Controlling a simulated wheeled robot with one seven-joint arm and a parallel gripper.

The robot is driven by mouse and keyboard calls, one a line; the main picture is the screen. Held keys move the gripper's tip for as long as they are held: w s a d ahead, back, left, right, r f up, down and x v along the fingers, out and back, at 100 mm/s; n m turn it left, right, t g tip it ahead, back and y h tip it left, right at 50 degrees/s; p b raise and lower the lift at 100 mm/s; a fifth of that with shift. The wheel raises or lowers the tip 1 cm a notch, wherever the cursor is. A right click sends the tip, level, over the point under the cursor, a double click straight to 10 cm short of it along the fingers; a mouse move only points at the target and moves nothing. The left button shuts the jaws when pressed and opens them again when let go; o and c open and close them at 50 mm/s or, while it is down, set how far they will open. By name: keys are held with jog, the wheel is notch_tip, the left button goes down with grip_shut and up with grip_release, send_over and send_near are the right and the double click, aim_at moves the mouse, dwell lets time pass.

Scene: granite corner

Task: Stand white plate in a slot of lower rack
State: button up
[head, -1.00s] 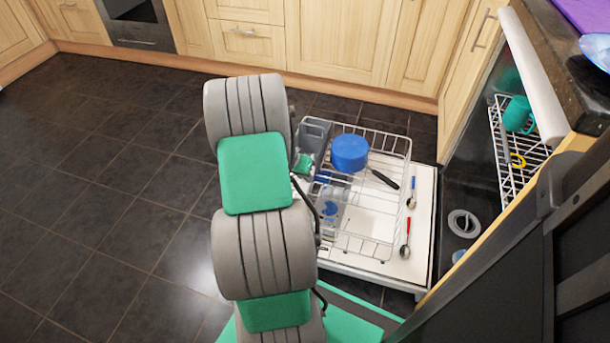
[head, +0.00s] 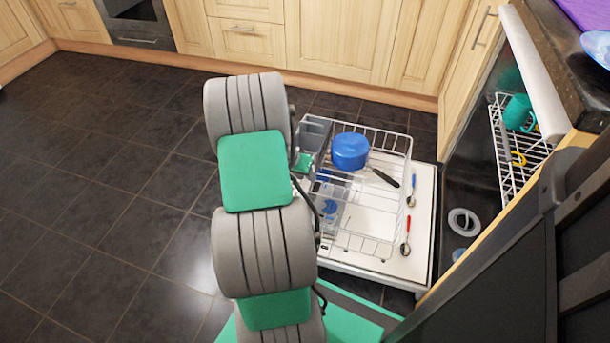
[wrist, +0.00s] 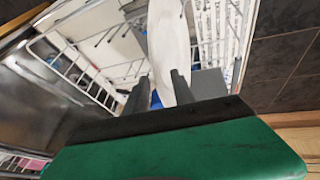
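In the wrist view the white plate (wrist: 168,40) shows nearly edge-on, standing steeply between the two fingers of my gripper (wrist: 160,82). The fingers are apart. The plate lies close to the right finger, and a narrow gap shows between it and the left finger. Wires of the lower rack (wrist: 72,62) surround the plate; I cannot tell whether its edge sits in a slot. In the head view the lower rack (head: 386,131) is pulled out over the open dishwasher door. My arm hides the plate there, and most of my gripper.
A blue pan (head: 350,150) with a dark handle sits in the rack. A grey cutlery basket (head: 314,130) is at its left. Two spoons, one red-handled (head: 406,240) and one blue-handled (head: 412,190), lie at the right. The upper rack (head: 508,165) holds a teal mug (head: 517,112).

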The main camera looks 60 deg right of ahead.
jog(key=p+v, duration=0.3)
jog(key=v, duration=0.4)
jog(key=shift+r, duration=0.35)
jog(key=shift+a, duration=0.15)
